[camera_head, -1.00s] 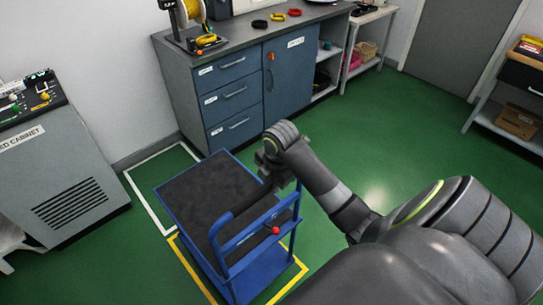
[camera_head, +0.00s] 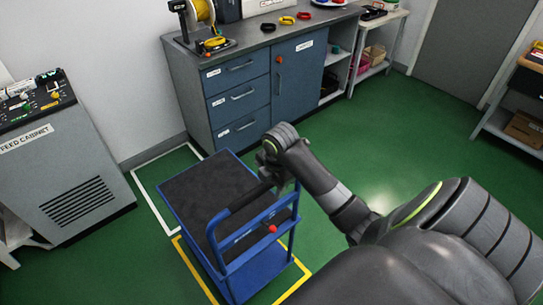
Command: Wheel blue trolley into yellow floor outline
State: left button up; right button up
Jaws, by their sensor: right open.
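The blue trolley (camera_head: 268,272) has a dark mat on its top deck and a push handle at its near right end. It stands between a white floor outline and the yellow floor outline (camera_head: 195,270). Yellow lines show along its near left side and beyond its near right corner; the trolley hides the rest. It appears to overlap the yellow outline only in part. My right gripper (camera_head: 267,167) is at the far end of the dark handle bar, with its jaws open around or beside it; I cannot tell which. My left gripper is out of view.
The white outline (camera_head: 152,208) lies left of the trolley. A blue drawer cabinet (camera_head: 240,98) stands close behind it. A grey feed cabinet (camera_head: 65,170) is at the left. Shelves stand at the back and right. Green floor is clear at the right.

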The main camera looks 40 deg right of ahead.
notch_tip(320, 180, up, 17)
jog(key=s+p, duration=0.2)
jog(key=p, duration=0.9)
jog(key=shift+s, duration=0.35)
